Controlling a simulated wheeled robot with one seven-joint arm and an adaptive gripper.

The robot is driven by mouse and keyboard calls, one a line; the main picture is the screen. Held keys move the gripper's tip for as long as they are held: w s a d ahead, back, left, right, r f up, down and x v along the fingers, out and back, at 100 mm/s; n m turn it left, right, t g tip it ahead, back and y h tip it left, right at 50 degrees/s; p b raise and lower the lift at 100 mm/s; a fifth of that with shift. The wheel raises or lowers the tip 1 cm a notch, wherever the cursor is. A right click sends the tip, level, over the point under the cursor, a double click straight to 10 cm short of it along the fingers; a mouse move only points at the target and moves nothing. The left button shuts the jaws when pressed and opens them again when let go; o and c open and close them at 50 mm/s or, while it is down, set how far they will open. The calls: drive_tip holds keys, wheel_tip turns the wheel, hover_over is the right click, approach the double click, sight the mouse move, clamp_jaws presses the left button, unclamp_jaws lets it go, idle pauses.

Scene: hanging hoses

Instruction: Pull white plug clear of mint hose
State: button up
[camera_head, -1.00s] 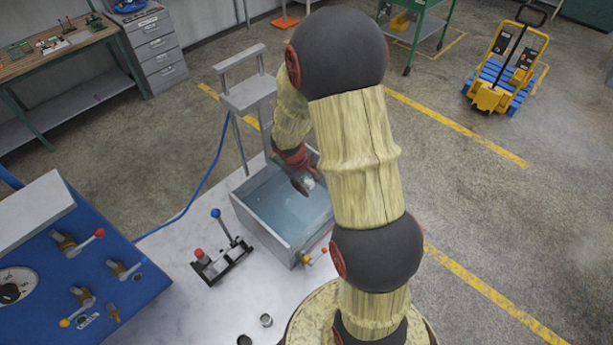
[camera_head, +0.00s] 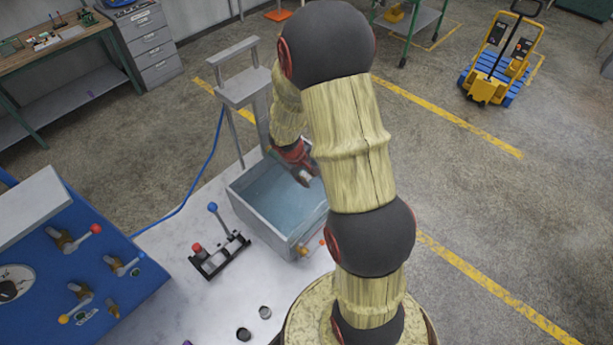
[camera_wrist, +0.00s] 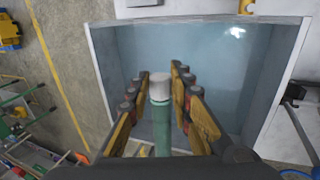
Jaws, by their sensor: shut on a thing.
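The white plug (camera_wrist: 160,86) is a short pale cylinder in the middle of the wrist view. The mint hose (camera_wrist: 161,130) runs from the plug down toward the palm. The plug sits at the hose's end, with a mint rim right against it; I cannot tell how deep it is seated. My gripper (camera_wrist: 160,74) has its fingertips close on both sides of the plug and is shut on it. In the head view my gripper (camera_head: 303,179) is over the tank, mostly hidden by my arm, with a small white bit at its tips.
A grey open tank (camera_head: 247,210) with bluish water lies below the gripper. A grey frame (camera_head: 241,92) rises behind it. A lever stand (camera_head: 219,257) and small dark cups (camera_head: 264,312) are on the white table. A blue valve panel (camera_head: 90,260) is at left.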

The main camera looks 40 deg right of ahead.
clamp_jaws()
drive_tip(key=shift+s+d+b, duration=0.1)
drive_tip(key=shift+s+b, duration=0.35)
drive_tip(key=shift+s, duration=0.3)
idle(0.7)
drive_tip(key=shift+s+d+b, duration=0.15)
drive_tip(key=shift+s+b, duration=0.25)
drive_tip(key=shift+s, duration=0.65)
drive_tip(key=shift+s+d+b, duration=0.15)
drive_tip(key=shift+s+b, duration=0.25)
drive_tip(key=shift+s, duration=0.65)
drive_tip(key=shift+r, duration=0.1)
drive_tip(key=shift+s+d+r+p, duration=0.2)
drive_tip(key=shift+s+r+p, duration=0.7)
drive_tip(key=shift+s+r, duration=0.6)
drive_tip(key=shift+f, duration=0.15)
